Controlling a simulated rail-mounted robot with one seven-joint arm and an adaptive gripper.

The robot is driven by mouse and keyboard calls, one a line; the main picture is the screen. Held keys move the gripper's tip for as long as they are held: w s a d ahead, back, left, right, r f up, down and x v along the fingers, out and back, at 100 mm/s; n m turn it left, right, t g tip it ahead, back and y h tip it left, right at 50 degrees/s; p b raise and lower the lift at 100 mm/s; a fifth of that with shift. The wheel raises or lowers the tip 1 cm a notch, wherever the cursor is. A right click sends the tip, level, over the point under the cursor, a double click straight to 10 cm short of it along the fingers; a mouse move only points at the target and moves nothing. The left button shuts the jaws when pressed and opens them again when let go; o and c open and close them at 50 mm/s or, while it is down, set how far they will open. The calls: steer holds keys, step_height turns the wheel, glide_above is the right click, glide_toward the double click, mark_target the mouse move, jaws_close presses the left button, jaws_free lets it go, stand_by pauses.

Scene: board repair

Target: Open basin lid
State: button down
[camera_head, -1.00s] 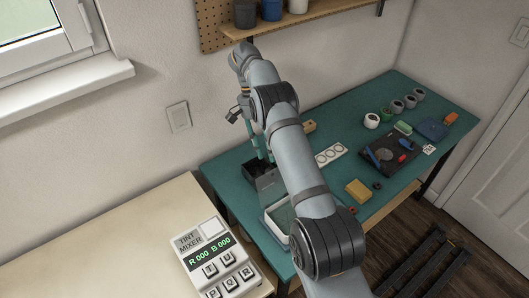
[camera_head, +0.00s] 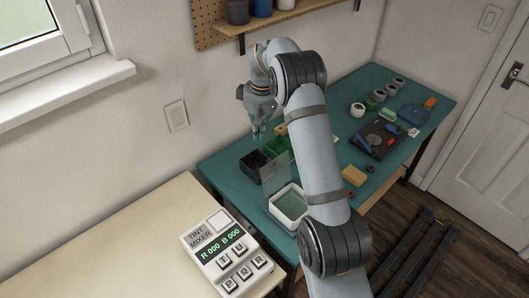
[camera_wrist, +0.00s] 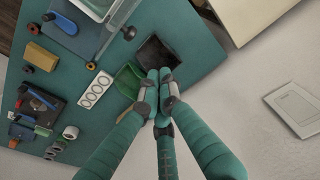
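The basin is a white-rimmed tray with green inside (camera_head: 269,209) at the front left of the teal bench. Its edge also shows at the top of the wrist view (camera_wrist: 110,14). A faint clear panel (camera_head: 277,176), which looks like the lid, stands tilted up beside the basin's far side, in front of the bins. My gripper (camera_head: 257,138) is above the bins at the back of the bench, apart from the basin and panel. In the wrist view, its teal fingertips (camera_wrist: 159,75) are close together with nothing visible between them.
A black bin (camera_head: 253,166) and a green bin (camera_head: 277,147) stand below my gripper. A yellow sponge-like block (camera_head: 354,176) lies right of my arm. A tint mixer (camera_head: 222,250) is on the cream table at left. A shelf (camera_head: 275,20) hangs above.

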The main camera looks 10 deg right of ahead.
mark_target(274, 173)
step_height(274, 173, down, 7)
steer(key=s+d+p, duration=0.1)
steer(key=s+p, duration=0.1)
steer(key=p, duration=0.2)
steer(key=shift+s+d, duration=0.2)
steer(key=shift+d, duration=0.15)
steer(key=shift+r, duration=0.1)
